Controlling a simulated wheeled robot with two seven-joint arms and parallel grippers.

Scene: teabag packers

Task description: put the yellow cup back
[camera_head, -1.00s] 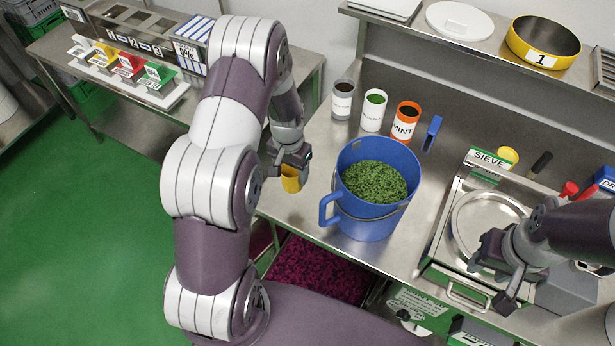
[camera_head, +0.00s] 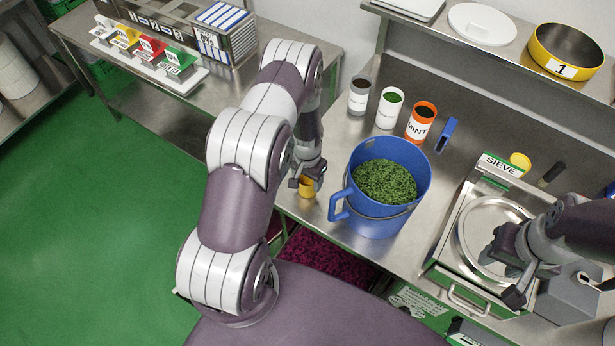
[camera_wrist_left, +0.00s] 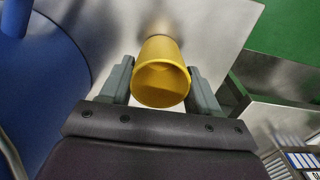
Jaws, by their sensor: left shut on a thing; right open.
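The yellow cup (camera_head: 308,188) is in my left gripper (camera_head: 308,180), at the left end of the steel bench, left of the blue jug. In the left wrist view the yellow cup (camera_wrist_left: 161,75) sits between the two fingers of my left gripper (camera_wrist_left: 160,85), with its open mouth facing the camera. I cannot tell whether its base touches the steel surface. My right gripper (camera_head: 505,270) is open and empty over the round steel pan of the sieve station.
The blue jug (camera_head: 350,205) full of green leaves stands right of the cup. A second yellow cup (camera_head: 520,161) stands by the sieve sign (camera_head: 500,165).

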